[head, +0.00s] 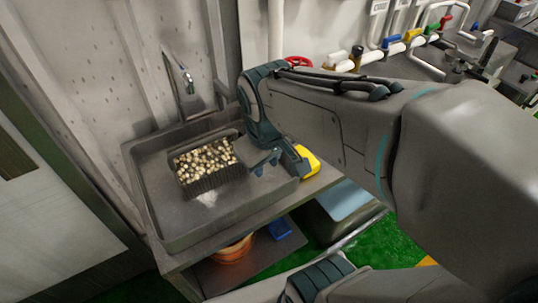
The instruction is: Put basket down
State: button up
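The basket (212,187) is dark, with ribbed sides, and full of small pale and brown round pieces. It is in the grey sink (165,222), towards the middle of the basin; I cannot tell whether its underside touches the sink floor. My gripper (262,166) is just right of the basket, at the end of my arm reaching in from the right. Its fingers point towards the basket's right side. I cannot tell whether they hold the basket's edge or are apart from it.
A tap (187,80) hangs over the back of the sink. A yellow object (308,163) lies by the sink's right edge. An orange bowl-like thing (233,250) and a blue item (279,228) are on the shelf below. Pipes with coloured valves (412,34) run behind my arm.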

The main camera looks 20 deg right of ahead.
jog(key=s+m, duration=0.1)
jog(key=m, duration=0.1)
jog(key=s+d+m+t, duration=0.1)
jog(key=s, duration=0.1)
jog(key=shift+m, duration=0.4)
dwell(0.8)
